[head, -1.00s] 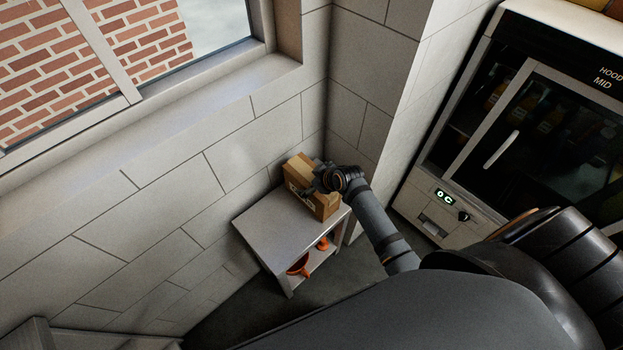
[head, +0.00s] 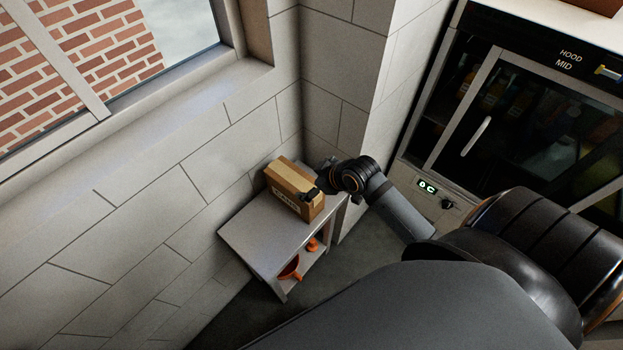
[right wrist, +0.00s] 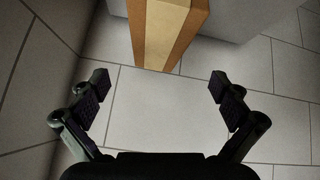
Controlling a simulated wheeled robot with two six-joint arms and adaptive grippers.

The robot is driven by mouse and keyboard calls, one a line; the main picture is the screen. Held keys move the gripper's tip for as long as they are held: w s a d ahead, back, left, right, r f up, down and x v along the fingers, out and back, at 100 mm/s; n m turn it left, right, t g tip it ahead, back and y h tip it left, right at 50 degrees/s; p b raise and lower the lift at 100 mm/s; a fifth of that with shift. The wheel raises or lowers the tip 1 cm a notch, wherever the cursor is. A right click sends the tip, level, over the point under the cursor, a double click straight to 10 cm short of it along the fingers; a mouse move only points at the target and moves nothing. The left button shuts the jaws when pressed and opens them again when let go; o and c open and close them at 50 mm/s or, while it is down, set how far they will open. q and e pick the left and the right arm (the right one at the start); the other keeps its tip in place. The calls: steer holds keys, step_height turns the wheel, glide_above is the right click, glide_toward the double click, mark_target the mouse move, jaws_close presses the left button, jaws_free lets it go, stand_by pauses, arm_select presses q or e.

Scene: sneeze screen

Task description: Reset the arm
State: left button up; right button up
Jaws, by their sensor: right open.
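My right gripper (head: 318,190) is at the right side of a cardboard box (head: 289,188) in the head view. In the right wrist view my right gripper (right wrist: 160,95) is open, with its two fingers wide apart and nothing between them. The box (right wrist: 163,32) shows ahead of the fingertips at the top of that view, with a pale tape strip down its middle. The box rests on top of a small grey side table (head: 252,228). My left gripper is not in view.
Orange items (head: 290,268) sit on the table's lower shelf. A tiled wall with a window (head: 120,60) stands behind and left. A glass-door cabinet (head: 520,120) with a lit display stands at the right. Grey floor (head: 345,265) is clear beside the table.

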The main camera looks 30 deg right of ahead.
steer(key=shift+s, duration=0.1)
stand_by(0.4)
steer(key=s+r+m+g+h, duration=0.1)
steer(key=s+m+g+h, duration=0.3)
steer(key=s, duration=1.1)
steer(key=s+d+f+m+g, duration=0.1)
steer(key=d+f, duration=0.1)
steer(key=f, duration=1.1)
steer(key=d+f, duration=0.2)
steer(key=f, duration=1.1)
steer(key=s+f+g+b, duration=0.1)
steer(key=s+f, duration=1.7)
steer(key=s, duration=0.1)
steer(key=shift+d+f+m+g+y, duration=0.15)
steer(key=shift+d+m+g+y, duration=0.15)
steer(key=shift+d, duration=0.1)
